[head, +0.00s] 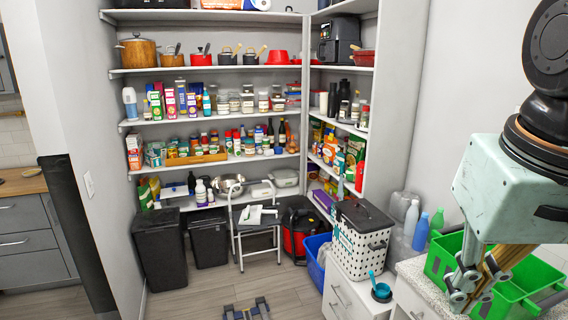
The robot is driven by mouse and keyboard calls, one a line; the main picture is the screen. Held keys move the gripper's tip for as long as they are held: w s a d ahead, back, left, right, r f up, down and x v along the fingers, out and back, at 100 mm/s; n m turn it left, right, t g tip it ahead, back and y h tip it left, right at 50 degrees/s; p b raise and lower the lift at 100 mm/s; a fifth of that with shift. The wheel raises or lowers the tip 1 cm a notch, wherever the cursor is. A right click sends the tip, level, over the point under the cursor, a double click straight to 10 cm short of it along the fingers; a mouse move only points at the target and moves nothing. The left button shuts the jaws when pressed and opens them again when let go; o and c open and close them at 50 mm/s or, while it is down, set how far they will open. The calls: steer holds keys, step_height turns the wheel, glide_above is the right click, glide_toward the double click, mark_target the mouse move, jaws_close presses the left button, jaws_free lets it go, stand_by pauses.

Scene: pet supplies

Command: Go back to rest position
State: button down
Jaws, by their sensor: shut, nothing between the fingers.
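My gripper (458,297) hangs at the lower right with its fingers shut and empty, pointing down. It is in front of a green crate (541,272) on the speckled countertop. A tan, stick-like thing shows just behind the fingers; I cannot tell what it is. A dark bowl with a teal scoop (374,280) stands on the white cabinet to the left of the gripper, apart from it.
A white perforated basket with a dark lid (358,240) stands behind the bowl. Blue and green bottles (421,231) stand near the crate. Stocked pantry shelves (210,119), black bins (160,250) and a step stool (258,240) are farther back. The floor at front left is mostly clear.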

steer(key=s+a+f+n+t+b, duration=0.1)
steer(key=s+a+f+b, duration=0.1)
steer(key=s, duration=0.4)
steer(key=shift+s+a+f+y, duration=0.3)
steer(key=shift+a+f, duration=0.4)
steer(key=shift+a, duration=0.2)
steer(key=c, duration=3.3)
jaws_free()
steer(key=shift+w, duration=0.1)
steer(key=shift+c, duration=0.2)
